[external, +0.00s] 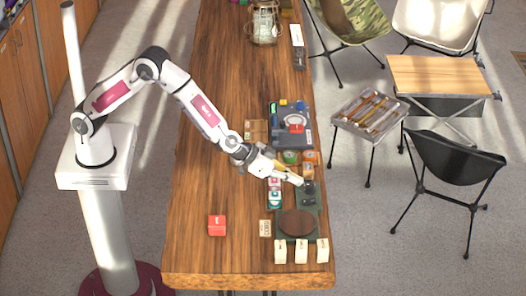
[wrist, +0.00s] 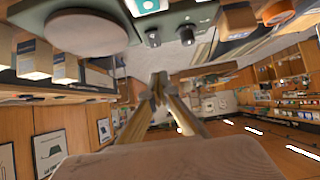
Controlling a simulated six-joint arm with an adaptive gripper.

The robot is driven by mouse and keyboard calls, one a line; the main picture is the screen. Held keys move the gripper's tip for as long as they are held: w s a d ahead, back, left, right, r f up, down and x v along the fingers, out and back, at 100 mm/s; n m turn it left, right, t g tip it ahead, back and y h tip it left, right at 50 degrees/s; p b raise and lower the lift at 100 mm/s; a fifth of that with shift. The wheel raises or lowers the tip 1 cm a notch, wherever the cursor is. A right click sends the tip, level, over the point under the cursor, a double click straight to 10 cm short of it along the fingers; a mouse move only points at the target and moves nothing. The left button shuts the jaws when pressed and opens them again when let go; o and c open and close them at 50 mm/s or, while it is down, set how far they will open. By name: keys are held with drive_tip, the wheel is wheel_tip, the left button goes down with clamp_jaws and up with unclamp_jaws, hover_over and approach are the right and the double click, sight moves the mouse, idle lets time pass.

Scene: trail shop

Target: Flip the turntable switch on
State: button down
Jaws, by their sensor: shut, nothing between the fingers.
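The turntable is a dark green box (external: 314,222) with a round brown platter (external: 297,222), near the front right edge of the wooden counter. Small dark controls (external: 309,191) sit at its far end. In the wrist view the platter (wrist: 87,32) is at the upper left, with two dark knob-like controls, one (wrist: 153,38) smaller and one (wrist: 187,35) larger, to its right. Which one is the switch, and its position, I cannot tell. My gripper (external: 299,181) is shut and empty close to the controls; contact is unclear. Its fingertips (wrist: 158,82) meet in the wrist view.
White-and-tan boxes (external: 301,251) stand at the turntable's near end. A blue-grey device (external: 291,125) sits farther back. A red box (external: 216,225) stands alone on the left; the counter around it is clear.

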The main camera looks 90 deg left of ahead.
sight(313, 200)
drive_tip(key=x, duration=0.4)
drive_tip(key=shift+w+f, duration=0.1)
drive_tip(key=shift+w, duration=0.05)
drive_tip(key=shift+w+f, duration=0.25)
drive_tip(key=shift+f, duration=0.8)
drive_tip(key=shift+w+f, duration=0.25)
drive_tip(key=shift+f, duration=0.8)
drive_tip(key=shift+w+f, duration=0.15)
drive_tip(key=shift+f, duration=0.1)
drive_tip(key=shift+w, duration=0.25)
drive_tip(key=shift+w+r, duration=0.1)
drive_tip(key=shift+w, duration=0.4)
drive_tip(key=shift+r, duration=0.1)
